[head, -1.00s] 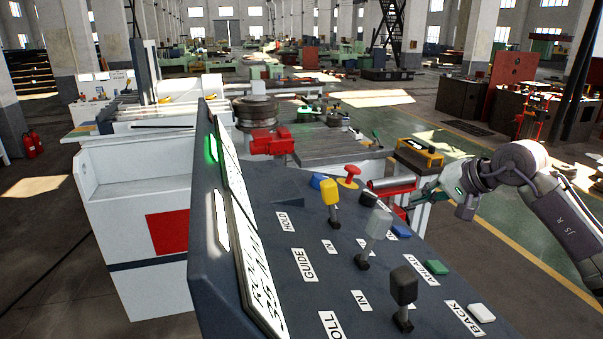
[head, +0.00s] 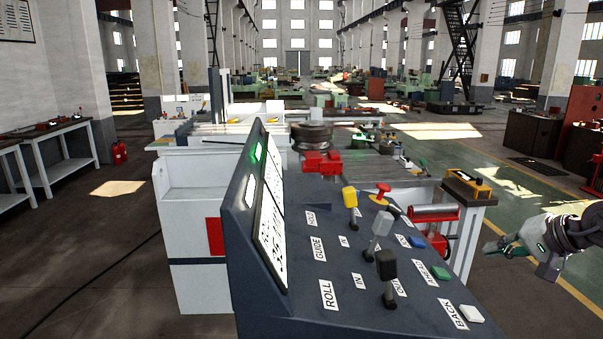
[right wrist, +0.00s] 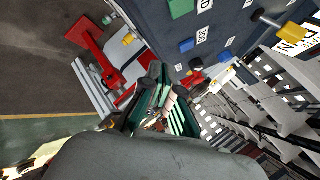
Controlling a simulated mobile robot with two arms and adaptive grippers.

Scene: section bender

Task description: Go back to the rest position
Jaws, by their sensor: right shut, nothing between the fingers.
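My right gripper (head: 500,246) is at the right edge of the head view, to the right of the control panel and apart from it. Its fingers are together with nothing between them. In the right wrist view the gripper (right wrist: 152,85) points toward the machine, with the panel above it. The section bender's slanted dark control panel (head: 325,265) fills the middle of the head view. It carries yellow, grey and black levers, a red knob and several coloured buttons. My left gripper is not in view.
A small side table with a yellow-handled box (head: 467,186) stands just beyond the panel, near a red roller stand (head: 433,216). Workbenches (head: 58,140) and a red extinguisher (head: 119,152) are at the left. Open floor lies right of the panel.

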